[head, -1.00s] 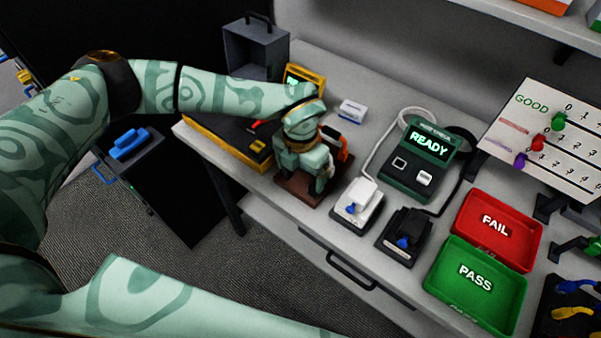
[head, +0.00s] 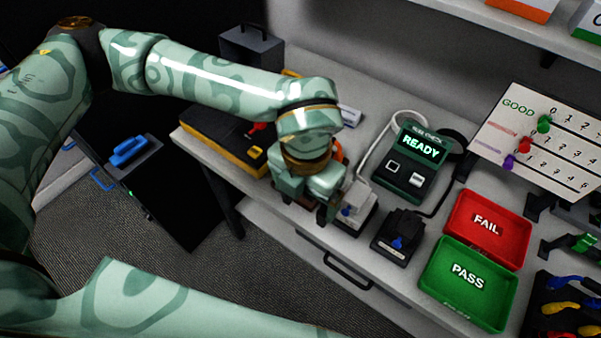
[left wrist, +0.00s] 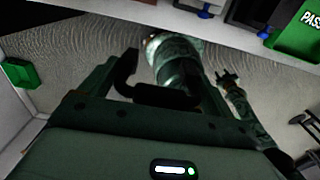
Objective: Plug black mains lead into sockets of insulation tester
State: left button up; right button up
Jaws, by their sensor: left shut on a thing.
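My left gripper (head: 318,208) is over the front of the bench, close to the left side of the white socket block (head: 352,216). In the left wrist view a black curved piece (left wrist: 150,94) lies between its fingers; I take it for part of the black mains lead. The head view hides the held piece behind the hand. The green tester (head: 405,160) reads READY. A white cable runs from it to the white block, and a black cable to the black socket block (head: 398,240). Both blocks carry blue levers.
The red FAIL tray (head: 517,256) and green PASS tray (head: 491,318) stand right of the blocks. A black and yellow case (head: 208,138) lies at the left. A peg board (head: 540,140) stands behind the trays. Blue and yellow leads (head: 565,306) lie at lower right.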

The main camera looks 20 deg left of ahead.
pick_arm(q)
jog(key=r, duration=0.1)
jog(key=s+r, duration=0.1)
jog(key=r+p, duration=0.1)
jog(key=shift+s+d+r, duration=0.35)
jog(key=shift+r, duration=0.05)
